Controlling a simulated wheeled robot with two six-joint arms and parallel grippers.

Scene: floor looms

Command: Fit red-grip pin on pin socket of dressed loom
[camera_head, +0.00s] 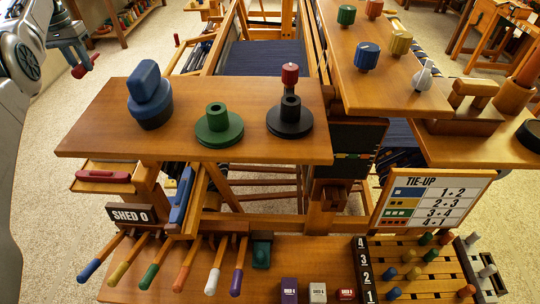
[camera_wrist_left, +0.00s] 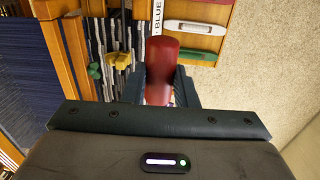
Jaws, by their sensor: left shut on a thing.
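My left gripper (camera_head: 74,58) is at the upper left of the head view, over the floor and well apart from the near wooden board. It is shut on a rounded red piece, which also shows between the fingers in the left wrist view (camera_wrist_left: 163,70). The red piece looks like the grip of the red-grip pin; I cannot make out a shaft. The dressed loom (camera_head: 262,58), with dark blue cloth, stands at the top middle. I cannot pick out its pin socket. My right gripper is not in view.
Several coloured knobs stand on the right-hand board. Levers and a peg panel fill the front.

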